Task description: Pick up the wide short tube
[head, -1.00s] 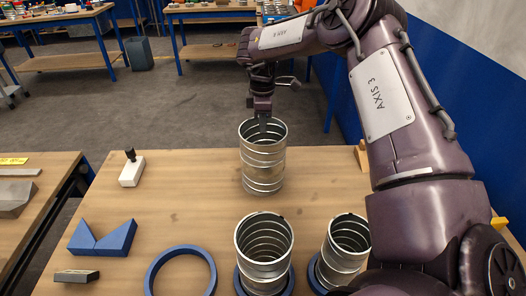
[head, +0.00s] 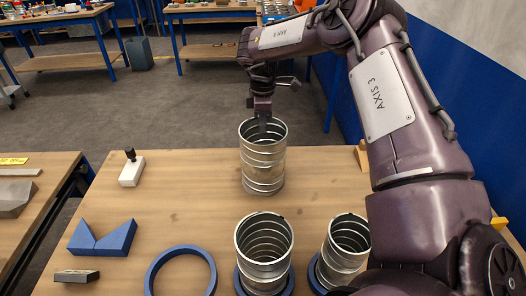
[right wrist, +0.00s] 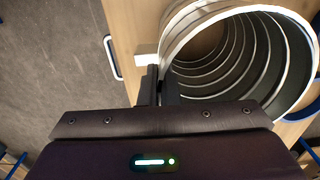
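A ribbed silver tube (head: 263,170) stands upright at the back middle of the table. It also fills the upper right of the right wrist view (right wrist: 280,60), with its mouth open toward the camera. My right gripper (head: 263,126) points down at this tube's far rim. In the right wrist view its two dark fingers (right wrist: 158,88) are close together with the rim between them, so it looks shut on the tube wall. The tube still rests on the table. My left gripper is not in view.
Two more silver tubes stand in front, one in the middle (head: 264,245) and a narrower one at right (head: 343,250), each on a blue ring. An empty blue ring (head: 150,275), a blue V-shaped block (head: 115,242) and a white block (head: 131,174) lie left.

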